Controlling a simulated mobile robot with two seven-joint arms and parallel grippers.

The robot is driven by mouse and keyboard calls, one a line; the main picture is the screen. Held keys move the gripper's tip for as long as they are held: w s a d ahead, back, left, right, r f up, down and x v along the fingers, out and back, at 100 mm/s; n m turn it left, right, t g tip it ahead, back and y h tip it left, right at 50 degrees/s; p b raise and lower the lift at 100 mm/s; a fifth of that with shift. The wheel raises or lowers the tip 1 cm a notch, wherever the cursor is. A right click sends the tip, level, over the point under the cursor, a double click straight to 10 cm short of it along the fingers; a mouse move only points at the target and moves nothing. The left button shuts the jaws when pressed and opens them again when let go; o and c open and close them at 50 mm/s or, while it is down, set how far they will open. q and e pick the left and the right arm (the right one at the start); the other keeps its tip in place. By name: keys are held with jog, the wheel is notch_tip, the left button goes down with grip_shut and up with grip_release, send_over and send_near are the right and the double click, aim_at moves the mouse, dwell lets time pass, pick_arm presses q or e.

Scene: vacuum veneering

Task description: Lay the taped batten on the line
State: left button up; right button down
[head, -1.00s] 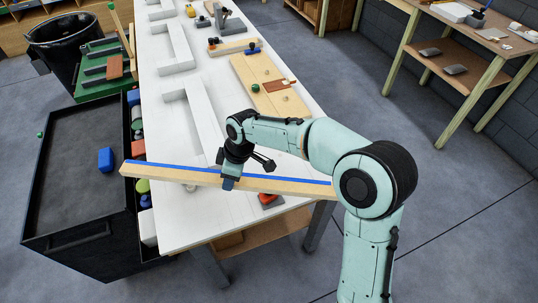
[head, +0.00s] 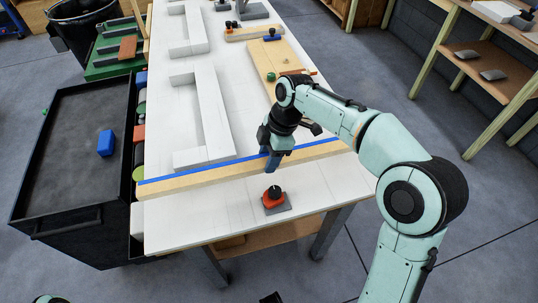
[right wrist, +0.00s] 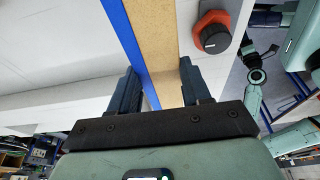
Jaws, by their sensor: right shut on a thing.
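The taped batten (head: 215,175) is a long pale wooden strip with blue tape along its far edge. It spans the front part of the white table (head: 200,228) from left to right, slightly slanted, its left end near the table's left edge. My right gripper (head: 271,163) is shut on it, right of its middle. In the right wrist view the batten (right wrist: 150,40) runs between the two fingers. I cannot tell whether it touches the table. I cannot make out a line on the table. My left gripper is not clearly in view.
A black cart (head: 70,150) with a blue block adjoins the table's left side. Wooden boards (head: 262,62) lie farther back.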

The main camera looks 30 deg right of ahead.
aim_at(269, 177)
pick_arm(q)
jog(key=shift+r, duration=0.1)
pick_arm(e)
jog(key=shift+f+b, duration=1.8)
jog(key=shift+f, duration=0.8)
jog(key=shift+d+f, duration=0.1)
jog(key=shift+f, duration=0.1)
pick_arm(q)
jog(key=f, duration=0.1)
jog(key=w+f, duration=0.1)
jog(key=f, duration=0.1)
jog(key=shift+w+f+t, duration=0.1)
jog(key=shift+w+t, duration=0.1)
jog(key=shift+t, duration=0.1)
pick_arm(e)
jog(key=shift+f, duration=0.15)
jog(key=shift+c, duration=2.2)
grip_release()
